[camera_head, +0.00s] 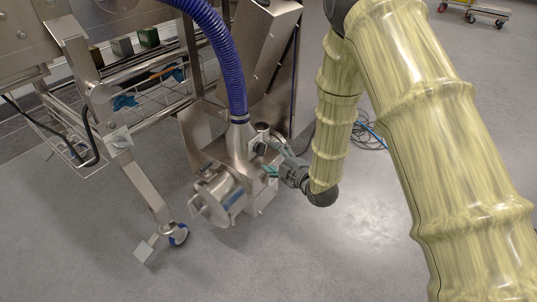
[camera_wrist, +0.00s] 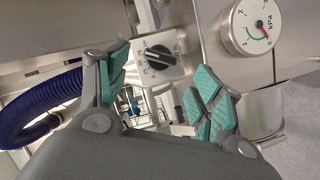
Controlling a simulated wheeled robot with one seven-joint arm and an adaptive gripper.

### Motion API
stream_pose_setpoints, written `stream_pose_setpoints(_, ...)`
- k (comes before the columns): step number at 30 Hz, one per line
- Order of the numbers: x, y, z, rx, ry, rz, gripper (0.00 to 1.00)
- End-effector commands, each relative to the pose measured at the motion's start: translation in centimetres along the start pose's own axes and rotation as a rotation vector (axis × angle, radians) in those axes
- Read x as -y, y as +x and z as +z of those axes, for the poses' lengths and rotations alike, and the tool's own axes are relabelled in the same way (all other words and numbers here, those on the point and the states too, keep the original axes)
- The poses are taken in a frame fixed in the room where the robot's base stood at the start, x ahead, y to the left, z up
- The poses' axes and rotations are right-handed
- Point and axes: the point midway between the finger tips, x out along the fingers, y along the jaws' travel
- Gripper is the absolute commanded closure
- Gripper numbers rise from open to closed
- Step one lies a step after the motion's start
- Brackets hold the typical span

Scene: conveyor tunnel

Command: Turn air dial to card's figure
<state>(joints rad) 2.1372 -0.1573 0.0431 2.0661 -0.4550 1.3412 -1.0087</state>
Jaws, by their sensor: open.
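My gripper (camera_wrist: 164,82) is open, with teal pads on either side below the dial in the wrist view. Its fingers appear apart from the knob, with nothing between them. In the head view my gripper (camera_head: 277,160) is at the right side of the steel machine (camera_head: 241,150), and the dial is not discernible there. I cannot make out a card with a figure in either view.
A round kPa gauge (camera_wrist: 260,26) with a red needle near 0 sits right of the dial. A blue ribbed hose (camera_head: 231,75) rises from the machine. A steel conveyor frame (camera_head: 98,92) stands at left. Blue cable (camera_head: 371,132) lies behind my arm. Floor at the front is clear.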

Motion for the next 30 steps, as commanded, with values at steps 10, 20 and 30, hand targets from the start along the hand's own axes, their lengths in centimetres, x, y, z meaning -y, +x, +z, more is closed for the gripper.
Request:
stream_pose_setpoints(10,0.0,-2.6,0.0,-0.001,0.0,-0.001,0.34)
stream_pose_setpoints(20,0.0,-2.7,0.0,-0.001,0.0,0.0,0.34)
stream_pose_setpoints(30,0.0,-2.6,0.0,-0.001,0.0,0.0,0.34)
